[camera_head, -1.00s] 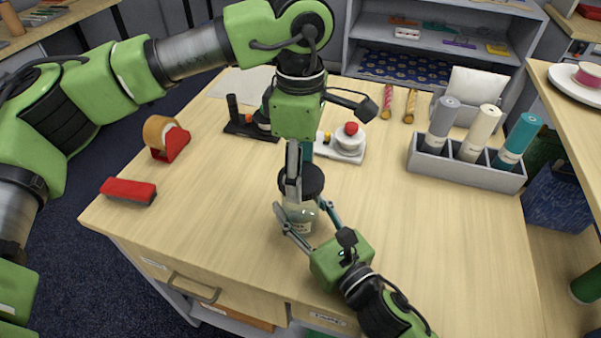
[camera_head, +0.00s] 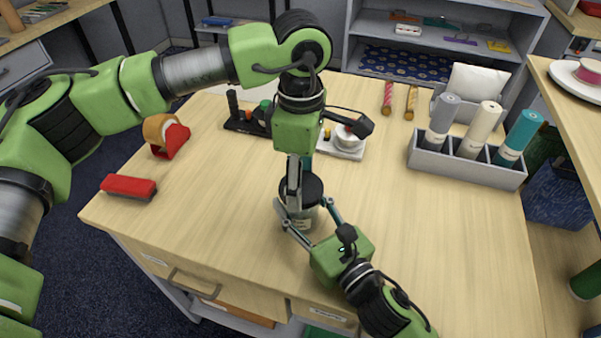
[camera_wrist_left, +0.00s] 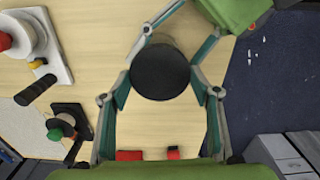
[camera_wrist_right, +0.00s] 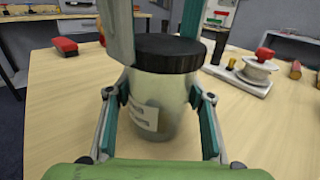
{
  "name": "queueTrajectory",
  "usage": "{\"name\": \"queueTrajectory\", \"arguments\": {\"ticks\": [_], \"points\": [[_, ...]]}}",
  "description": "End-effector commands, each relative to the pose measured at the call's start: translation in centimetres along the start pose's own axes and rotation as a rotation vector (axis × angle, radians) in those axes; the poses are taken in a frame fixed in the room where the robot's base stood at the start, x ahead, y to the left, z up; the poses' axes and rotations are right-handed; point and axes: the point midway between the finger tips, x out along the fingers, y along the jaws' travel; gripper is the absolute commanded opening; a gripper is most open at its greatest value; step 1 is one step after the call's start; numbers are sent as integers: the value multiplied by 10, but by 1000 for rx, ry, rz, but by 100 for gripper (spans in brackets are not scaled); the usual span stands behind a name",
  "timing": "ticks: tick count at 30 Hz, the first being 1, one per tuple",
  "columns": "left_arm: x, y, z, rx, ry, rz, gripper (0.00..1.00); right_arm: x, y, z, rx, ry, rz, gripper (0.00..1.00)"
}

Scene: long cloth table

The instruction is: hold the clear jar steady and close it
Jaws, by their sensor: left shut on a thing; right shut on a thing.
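The clear jar (camera_wrist_right: 168,105) stands upright on the table, with a pale label on its front in the right wrist view. A black lid (camera_wrist_right: 172,54) sits level on its mouth, with no gap visible; whether it is tight I cannot tell. My right gripper (camera_head: 304,213) is shut around the jar's body from the near side. My left gripper (camera_head: 295,197) comes from above and is shut on the lid. In the left wrist view the lid (camera_wrist_left: 160,72) lies between the left fingers and hides most of the jar.
A red block-like eraser (camera_head: 128,187) and a tape dispenser (camera_head: 166,136) are at the left. A white device with a knob (camera_head: 344,145) is behind the jar. A grey rack (camera_head: 465,168) of rolls stands at the right. The wood tabletop (camera_head: 420,240) right of the jar is bare.

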Motion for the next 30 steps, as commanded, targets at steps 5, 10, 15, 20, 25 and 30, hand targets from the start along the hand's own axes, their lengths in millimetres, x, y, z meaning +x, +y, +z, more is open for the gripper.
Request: {"name": "queueTrajectory", "arguments": {"ticks": [5,10,15,20,25,30], "points": [[1,0,0,0,0,0,47,0,0,0,0,0,0,10],[1,0,0,0,0,0,47,0,0,0,0,0,0,10],[1,0,0,0,0,0,47,0,0,0,0,1,0,10],[3,0,0,0,0,0,47,0,0,0,0,0,0,10],[7,0,0,0,0,-1,47,0,0,0,0,0,0,10],[10,0,0,0,-1,0,47,0,0,0,0,0,0,10]]}}
